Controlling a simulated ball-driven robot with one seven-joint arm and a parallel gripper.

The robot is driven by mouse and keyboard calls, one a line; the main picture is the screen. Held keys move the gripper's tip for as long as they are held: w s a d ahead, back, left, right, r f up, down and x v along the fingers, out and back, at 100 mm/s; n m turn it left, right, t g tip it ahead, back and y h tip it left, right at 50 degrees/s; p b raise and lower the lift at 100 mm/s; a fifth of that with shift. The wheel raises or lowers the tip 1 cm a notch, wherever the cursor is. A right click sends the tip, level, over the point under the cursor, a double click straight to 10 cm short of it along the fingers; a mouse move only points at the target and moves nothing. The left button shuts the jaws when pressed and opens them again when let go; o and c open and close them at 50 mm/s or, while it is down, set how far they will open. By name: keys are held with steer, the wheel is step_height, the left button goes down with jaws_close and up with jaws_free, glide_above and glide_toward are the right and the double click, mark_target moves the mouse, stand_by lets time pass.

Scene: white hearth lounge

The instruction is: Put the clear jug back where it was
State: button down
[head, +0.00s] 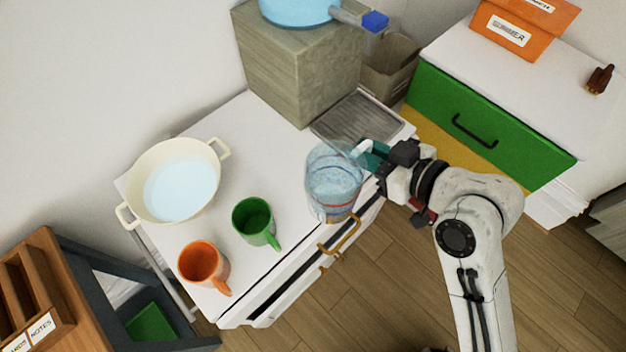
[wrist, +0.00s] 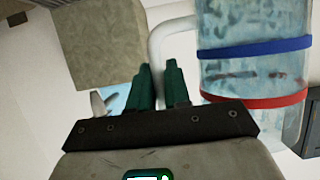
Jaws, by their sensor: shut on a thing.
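The clear jug (head: 333,178) is at the front right of the white cabinet top (head: 285,165), close to its front edge. I cannot tell whether its base touches the top. In the wrist view the jug (wrist: 250,60), with a blue band and a red band, fills the right side, its pale handle (wrist: 160,45) toward my fingers. My gripper (head: 366,155) comes from the right and is shut on the jug's handle. Its teal fingers also show in the wrist view (wrist: 160,87). The spot where they grip is partly hidden.
A ribbed metal tray (head: 356,121) lies behind the jug, before a stone block (head: 290,70) bearing a blue vessel (head: 297,8). A green mug (head: 252,218), an orange mug (head: 202,264) and a cream pot (head: 150,170) stand left. A green-drawer cabinet (head: 480,130) stands right.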

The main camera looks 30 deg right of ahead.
steer(key=shift+w+f+b, duration=0.25)
steer(key=shift+f+b, duration=0.1)
steer(key=shift+b, duration=0.1)
steer(key=shift+w+a+f+p, duration=0.15)
steer(key=shift+w+a+f, duration=0.05)
steer(key=shift+w+f, duration=1.95)
steer(key=shift+w+a+f+p, duration=0.15)
steer(key=shift+w+a+f, duration=0.1)
steer(key=shift+w+f, duration=1.85)
steer(key=shift+w+a+f+p, duration=0.15)
steer(key=shift+w+a+f, duration=0.05)
steer(key=shift+w+f, duration=1.9)
steer(key=shift+w+r, duration=0.15)
steer(key=shift+w, duration=0.05)
steer(key=c, duration=1.1)
jaws_free()
